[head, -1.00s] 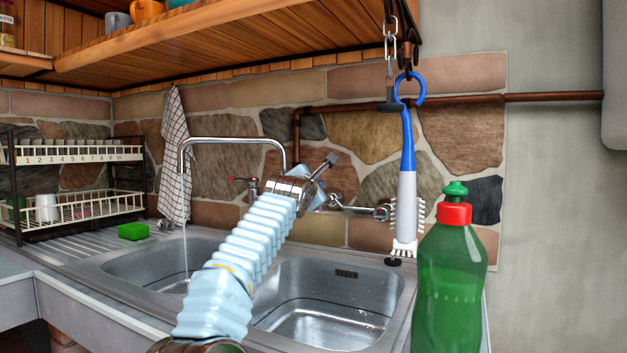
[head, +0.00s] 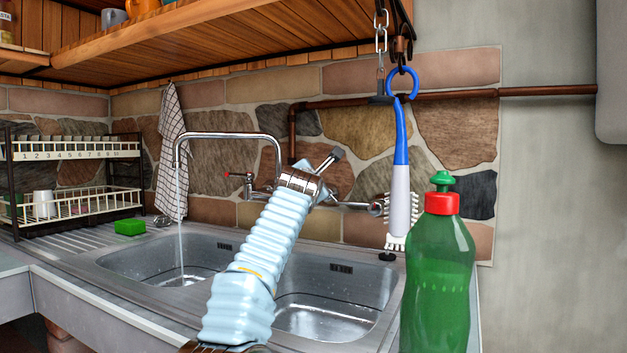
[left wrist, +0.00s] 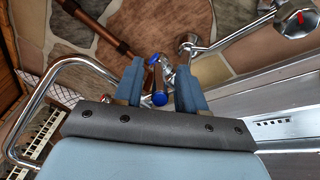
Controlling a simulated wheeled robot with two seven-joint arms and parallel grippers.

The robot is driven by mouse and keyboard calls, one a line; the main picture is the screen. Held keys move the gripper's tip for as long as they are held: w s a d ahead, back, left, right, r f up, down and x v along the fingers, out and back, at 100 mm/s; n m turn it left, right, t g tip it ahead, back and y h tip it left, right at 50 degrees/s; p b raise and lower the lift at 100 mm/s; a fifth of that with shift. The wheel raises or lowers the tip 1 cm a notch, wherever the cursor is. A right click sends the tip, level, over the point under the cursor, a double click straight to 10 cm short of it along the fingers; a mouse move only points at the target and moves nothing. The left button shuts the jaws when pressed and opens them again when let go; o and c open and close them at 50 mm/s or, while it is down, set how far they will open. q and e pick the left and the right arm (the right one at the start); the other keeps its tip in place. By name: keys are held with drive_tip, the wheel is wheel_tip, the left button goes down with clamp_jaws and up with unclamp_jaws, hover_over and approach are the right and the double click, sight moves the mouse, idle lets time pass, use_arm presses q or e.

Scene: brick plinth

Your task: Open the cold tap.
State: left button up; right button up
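The cold tap handle (left wrist: 159,98), a dark bar with blue ends, shows in the left wrist view between the fingers of my left gripper (left wrist: 160,68). The gripper is open, with one blue finger on each side of the handle and visible gaps beside it. In the head view the left gripper (head: 316,186) is in front of the wall mixer, and its wrist hides the cold tap. The red-marked tap (head: 240,176) is to its left. The chrome spout (head: 228,136) arches over the left basin, and a thin stream of water (head: 180,235) falls from it. My right gripper is not in view.
A blue and white brush (head: 401,190) hangs from a hook right of the mixer. A green bottle (head: 438,280) stands in the right foreground. A chrome fitting with a red mark (left wrist: 298,18) is at the upper right in the left wrist view. A dish rack (head: 75,150) is far left.

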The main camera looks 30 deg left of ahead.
use_arm(q)
drive_tip(key=b+v, duration=1)
drive_tip(key=v, duration=0.3)
drive_tip(key=shift+s, duration=0.4)
drive_tip(key=shift+d, duration=0.15)
